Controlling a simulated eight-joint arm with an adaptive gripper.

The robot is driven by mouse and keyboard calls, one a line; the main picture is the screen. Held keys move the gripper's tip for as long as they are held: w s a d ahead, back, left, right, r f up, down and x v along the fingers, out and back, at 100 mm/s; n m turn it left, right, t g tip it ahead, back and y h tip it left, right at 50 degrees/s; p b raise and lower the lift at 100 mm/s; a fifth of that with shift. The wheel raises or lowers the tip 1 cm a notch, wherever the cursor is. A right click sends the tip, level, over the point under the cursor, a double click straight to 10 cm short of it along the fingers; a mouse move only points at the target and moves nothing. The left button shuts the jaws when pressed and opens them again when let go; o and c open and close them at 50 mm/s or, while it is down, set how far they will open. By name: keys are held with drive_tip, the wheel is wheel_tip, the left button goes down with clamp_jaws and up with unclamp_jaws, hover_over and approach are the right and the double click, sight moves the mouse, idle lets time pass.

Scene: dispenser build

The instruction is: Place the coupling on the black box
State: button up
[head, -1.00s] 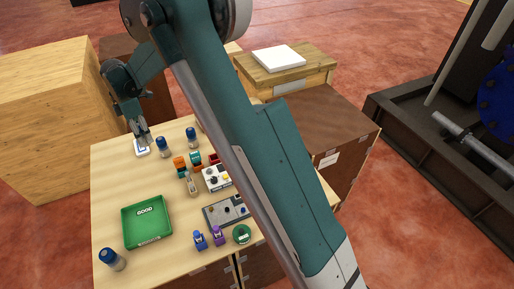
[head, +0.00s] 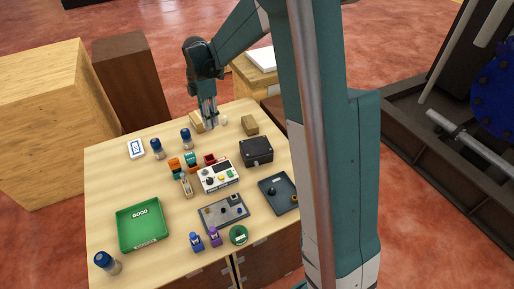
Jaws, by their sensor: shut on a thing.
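The black box (head: 256,150) sits on the right part of the table, its lid facing up and its top bare. My gripper (head: 211,126) points down at the back of the table, left of and behind the black box. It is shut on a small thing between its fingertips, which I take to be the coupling. The fingers hide most of it, and its shape is too small to make out. I cannot tell whether it touches the table.
A tan block (head: 196,121) and a small white piece (head: 224,120) flank my gripper. A brown block (head: 250,124) stands behind the black box. A white control box (head: 218,174), dark tray (head: 278,193), grey plate (head: 222,213) and green bin (head: 141,240) lie nearer. Blue-capped bottles (head: 186,139) stand left.

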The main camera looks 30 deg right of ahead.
drive_tip(key=s+d+r, duration=0.1)
drive_tip(key=s+d, duration=1)
drive_tip(key=d, duration=0.5)
drive_tip(key=shift+s+d, duration=0.35)
drive_tip(key=shift+f, duration=2.85)
hover_over(257, 147)
drive_tip(key=shift+f, duration=2.05)
drive_tip(key=shift+f, duration=0.1)
